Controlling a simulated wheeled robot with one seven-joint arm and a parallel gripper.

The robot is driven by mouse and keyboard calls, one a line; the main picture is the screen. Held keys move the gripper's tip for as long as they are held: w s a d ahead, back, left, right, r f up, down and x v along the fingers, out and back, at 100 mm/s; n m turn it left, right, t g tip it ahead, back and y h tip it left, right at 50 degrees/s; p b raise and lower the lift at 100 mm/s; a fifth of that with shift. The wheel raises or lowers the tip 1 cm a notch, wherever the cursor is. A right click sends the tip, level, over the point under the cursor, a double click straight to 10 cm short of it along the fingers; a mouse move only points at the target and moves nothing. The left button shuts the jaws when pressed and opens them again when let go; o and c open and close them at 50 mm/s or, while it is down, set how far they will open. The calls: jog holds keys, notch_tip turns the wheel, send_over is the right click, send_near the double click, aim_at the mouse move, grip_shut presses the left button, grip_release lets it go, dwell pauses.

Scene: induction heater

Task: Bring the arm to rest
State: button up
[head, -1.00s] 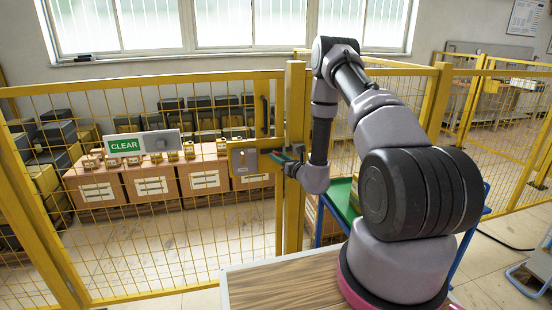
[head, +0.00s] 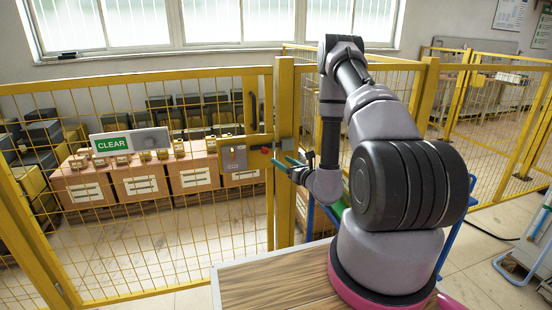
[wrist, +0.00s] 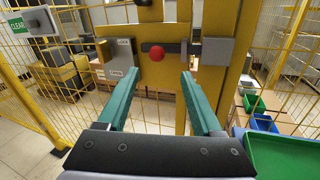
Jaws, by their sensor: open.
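My gripper (head: 284,163) is in front of the yellow gate post in the head view, pointing left toward the gate latch. In the wrist view its two teal fingers (wrist: 158,98) are spread wide apart with nothing between them. Beyond the fingertips is a red round knob (wrist: 156,53) on a yellow latch plate. A grey lock box (wrist: 121,58) with small labels is left of the knob; it also shows in the head view (head: 234,158). The fingers appear apart from the knob and the box.
A yellow mesh fence (head: 130,240) with posts spans the front. A green CLEAR sign (head: 112,144) hangs on it. Behind it are boxes (head: 195,177) on pallets. A green tray (wrist: 280,157) is at the right. A wooden tabletop (head: 285,280) lies under my arm.

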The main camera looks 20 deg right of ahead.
jog(key=shift+s+d, duration=0.2)
jog(key=shift+s, duration=0.45)
